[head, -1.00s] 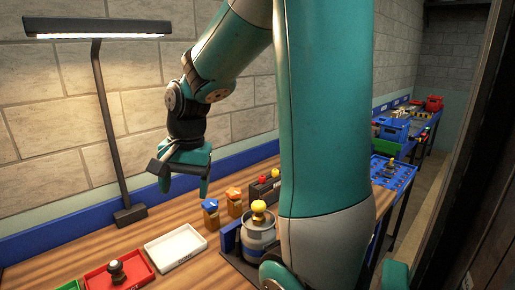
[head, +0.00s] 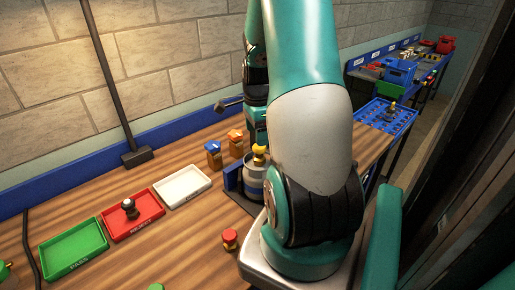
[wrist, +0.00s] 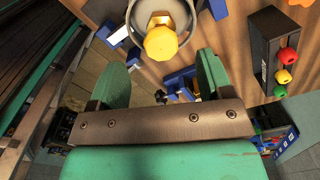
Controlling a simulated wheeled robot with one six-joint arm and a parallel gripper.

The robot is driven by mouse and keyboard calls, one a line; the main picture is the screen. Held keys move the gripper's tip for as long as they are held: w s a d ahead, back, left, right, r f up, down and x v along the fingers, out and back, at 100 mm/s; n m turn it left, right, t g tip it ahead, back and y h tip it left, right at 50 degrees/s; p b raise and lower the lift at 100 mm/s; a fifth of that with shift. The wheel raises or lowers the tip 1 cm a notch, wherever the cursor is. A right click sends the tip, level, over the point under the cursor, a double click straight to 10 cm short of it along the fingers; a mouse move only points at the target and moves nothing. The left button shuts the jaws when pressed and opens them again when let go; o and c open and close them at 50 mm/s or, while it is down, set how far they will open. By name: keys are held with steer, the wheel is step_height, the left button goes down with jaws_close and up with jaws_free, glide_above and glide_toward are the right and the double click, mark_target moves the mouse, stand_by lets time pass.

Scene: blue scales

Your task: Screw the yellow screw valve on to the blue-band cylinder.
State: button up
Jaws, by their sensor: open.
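The yellow screw valve (head: 259,151) sits on top of the grey cylinder (head: 254,184), which stands by a blue bracket near my arm. I cannot tell how tightly the valve is seated, and the band colour is not clear. In the wrist view the yellow valve (wrist: 161,43) is seen from above, with the cylinder's rim (wrist: 183,10) around it. My gripper (wrist: 160,72) is open and empty, its two green fingers spread below the valve in that view. The valve lies just beyond the fingertips, not between them. In the head view my arm hides most of the gripper.
A green tray (head: 73,263), a red tray (head: 146,219) with a dark knob (head: 129,208), and a white tray (head: 183,188) stand on the bench. A red-topped piece (head: 230,239) stands in front. Blue (head: 213,150) and orange (head: 236,140) topped blocks stand behind the cylinder.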

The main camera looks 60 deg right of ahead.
mark_target(257, 153)
step_height(257, 153, down, 8)
steer(key=shift+r+p, duration=0.15)
steer(key=shift+p, duration=0.5)
steer(key=shift+c, duration=0.2)
steer(key=c, duration=1.1)
steer(key=shift+o, duration=0.2)
steer(key=m, duration=0.5)
steer(key=shift+m, duration=0.3)
steer(key=m, duration=0.6)
steer(key=shift+a, duration=0.1)
steer(key=o, duration=1)
steer(key=shift+a, duration=0.1)
steer(key=shift+c, duration=0.2)
steer(key=shift+o, duration=0.7)
